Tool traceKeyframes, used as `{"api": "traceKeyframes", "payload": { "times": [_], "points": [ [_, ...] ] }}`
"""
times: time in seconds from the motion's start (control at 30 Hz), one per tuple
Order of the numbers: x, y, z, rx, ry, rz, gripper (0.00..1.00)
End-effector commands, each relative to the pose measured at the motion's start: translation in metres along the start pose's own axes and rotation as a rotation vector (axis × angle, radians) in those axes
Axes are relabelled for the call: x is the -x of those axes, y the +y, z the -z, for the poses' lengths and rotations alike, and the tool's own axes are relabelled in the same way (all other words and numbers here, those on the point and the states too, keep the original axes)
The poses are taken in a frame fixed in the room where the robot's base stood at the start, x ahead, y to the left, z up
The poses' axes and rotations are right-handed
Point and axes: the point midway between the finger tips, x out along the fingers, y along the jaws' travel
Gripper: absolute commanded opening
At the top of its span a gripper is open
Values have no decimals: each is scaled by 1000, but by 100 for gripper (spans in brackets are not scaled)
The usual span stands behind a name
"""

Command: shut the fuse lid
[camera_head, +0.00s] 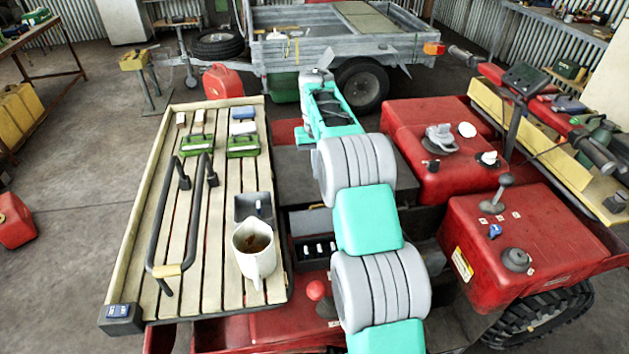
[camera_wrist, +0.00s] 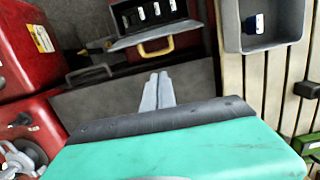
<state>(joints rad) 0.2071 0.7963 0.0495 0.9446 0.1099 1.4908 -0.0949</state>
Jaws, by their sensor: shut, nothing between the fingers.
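The fuse box with several dark, white-topped fuses (camera_head: 318,249) sits open beside the slatted rack, partly behind my arm in the head view. In the wrist view its fuses (camera_wrist: 150,11) show at the top. The grey fuse lid (camera_wrist: 155,35) stands raised along the box's near edge in the wrist view, with a yellow handle (camera_wrist: 157,49) on it. My gripper (camera_wrist: 160,76) is shut and empty, its fingertips a little below the handle in the picture; no contact shows. My arm hides the fingers in the head view.
The slatted rack (camera_head: 219,225) carries a white mug (camera_head: 256,262), a grey tray (camera_wrist: 288,40) and a dark bent handlebar (camera_head: 206,205). Red bodywork (camera_head: 430,120) with knobs stands right of my arm. A dark flat panel (camera_wrist: 85,107) lies around the fingers' background.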

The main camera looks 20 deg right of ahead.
Motion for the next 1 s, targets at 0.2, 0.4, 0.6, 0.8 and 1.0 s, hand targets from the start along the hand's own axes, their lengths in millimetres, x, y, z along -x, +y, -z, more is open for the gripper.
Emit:
{"api": "traceKeyframes", "payload": {
  "times": [0.2, 0.4, 0.6, 0.8, 1.0],
  "points": [
    [-28, -1, -1, 2, -5, 0, 0],
    [-68, 0, -1, 1, -4, 0, 0],
    [-94, 1, 0, -1, -1, 0, 0],
    [-100, 1, 1, -1, 2, 0, 0],
    [-100, 0, 1, -1, 2, 0, 0]
  ]
}}
